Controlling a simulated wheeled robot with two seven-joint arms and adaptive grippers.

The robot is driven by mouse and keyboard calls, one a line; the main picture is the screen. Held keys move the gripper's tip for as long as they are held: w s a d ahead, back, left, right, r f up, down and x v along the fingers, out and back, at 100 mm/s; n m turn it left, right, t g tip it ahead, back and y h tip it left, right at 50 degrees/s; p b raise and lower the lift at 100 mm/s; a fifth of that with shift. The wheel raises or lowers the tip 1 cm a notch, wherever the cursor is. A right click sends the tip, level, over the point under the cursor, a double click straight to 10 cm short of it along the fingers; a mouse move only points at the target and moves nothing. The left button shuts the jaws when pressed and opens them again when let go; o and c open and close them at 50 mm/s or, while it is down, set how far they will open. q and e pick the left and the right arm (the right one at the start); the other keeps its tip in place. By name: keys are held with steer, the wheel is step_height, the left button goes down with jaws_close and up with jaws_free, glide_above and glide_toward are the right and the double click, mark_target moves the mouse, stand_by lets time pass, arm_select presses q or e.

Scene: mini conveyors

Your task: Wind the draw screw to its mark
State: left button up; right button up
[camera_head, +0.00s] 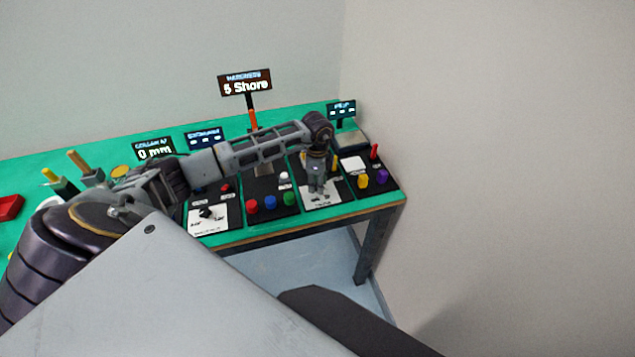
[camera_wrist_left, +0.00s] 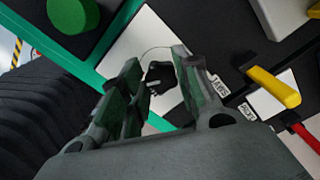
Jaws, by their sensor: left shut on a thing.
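A black knob (camera_wrist_left: 160,78) stands on a white dial plate (camera_head: 338,195) at the front of the table; a thin arc is printed around it. I take this knob to be the draw screw, but its label is too small to read. My left gripper (camera_head: 318,190) points down over this plate and hides the knob in the head view. In the left wrist view its two fingers (camera_wrist_left: 158,70) stand on either side of the knob, shut on it. The dial's mark cannot be made out. My right gripper is not in view.
Left of it are red, blue and green buttons (camera_head: 270,202) and another dial plate (camera_head: 222,222). Right are yellow and purple knobs (camera_head: 382,177) and a red lever (camera_head: 374,152). Behind stand signs reading "5 Shore" (camera_head: 245,83) and "0 mm" (camera_head: 155,152). A wall closes the right side.

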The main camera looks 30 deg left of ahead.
arm_select(q)
steer(key=shift+w+r, duration=0.1)
steer(key=o, duration=1)
step_height(320, 180, up, 12)
stand_by(0.5)
stand_by(0.5)
